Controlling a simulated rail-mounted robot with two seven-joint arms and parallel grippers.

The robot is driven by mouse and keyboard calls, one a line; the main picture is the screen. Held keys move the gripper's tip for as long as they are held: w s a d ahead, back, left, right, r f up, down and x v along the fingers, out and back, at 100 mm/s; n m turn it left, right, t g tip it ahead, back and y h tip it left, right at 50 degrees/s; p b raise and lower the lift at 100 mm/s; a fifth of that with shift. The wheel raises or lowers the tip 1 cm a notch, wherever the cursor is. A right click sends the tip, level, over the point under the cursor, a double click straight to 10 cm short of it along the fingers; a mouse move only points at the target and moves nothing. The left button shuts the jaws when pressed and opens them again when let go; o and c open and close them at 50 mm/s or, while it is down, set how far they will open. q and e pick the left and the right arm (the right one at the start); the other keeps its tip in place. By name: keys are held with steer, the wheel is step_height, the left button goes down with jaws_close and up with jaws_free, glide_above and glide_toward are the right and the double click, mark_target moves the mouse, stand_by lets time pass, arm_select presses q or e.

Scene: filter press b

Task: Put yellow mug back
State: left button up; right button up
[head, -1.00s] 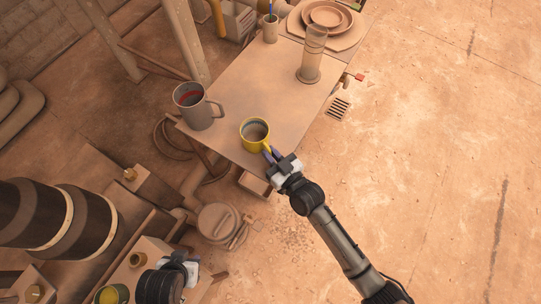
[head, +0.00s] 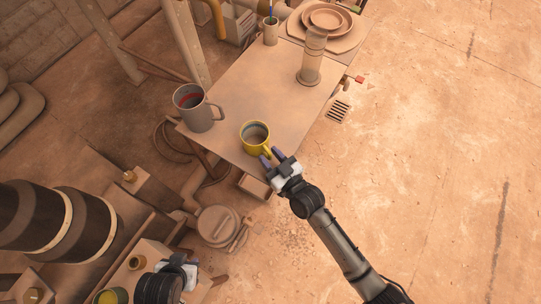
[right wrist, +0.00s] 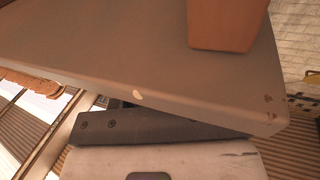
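The yellow mug (head: 255,136) stands upright near the front edge of the tabletop (head: 250,90), with dark contents or interior showing. My right gripper (head: 271,156) is at its lower right, by the handle side. In the right wrist view, a flat slab and an orange-brown block (right wrist: 228,22) show, but no yellow mug is recognisable.
A larger grey mug (head: 198,108) with red inside stands to the left of the yellow mug. A clear cylinder (head: 312,57), a pen cup (head: 270,32) and stacked plates (head: 326,17) stand at the far end. The tabletop's middle is clear. Open floor lies to the right.

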steer(key=shift+s+d+r, duration=0.1)
steer(key=shift+s+r, duration=0.1)
steer(key=p+v, duration=0.4)
steer(key=v, duration=0.7)
steer(key=shift+s+d, duration=0.2)
steer(key=shift+s, duration=0.1)
steer(key=s+d+m+g+h, duration=0.4)
steer(key=s+d+g+h, duration=0.5)
steer(key=s, duration=0.7)
steer(key=d+g, duration=0.2)
steer(key=d, duration=0.1)
steer(key=shift+s+g, duration=0.35)
steer(key=shift+g, duration=0.05)
steer(key=shift+f, duration=0.15)
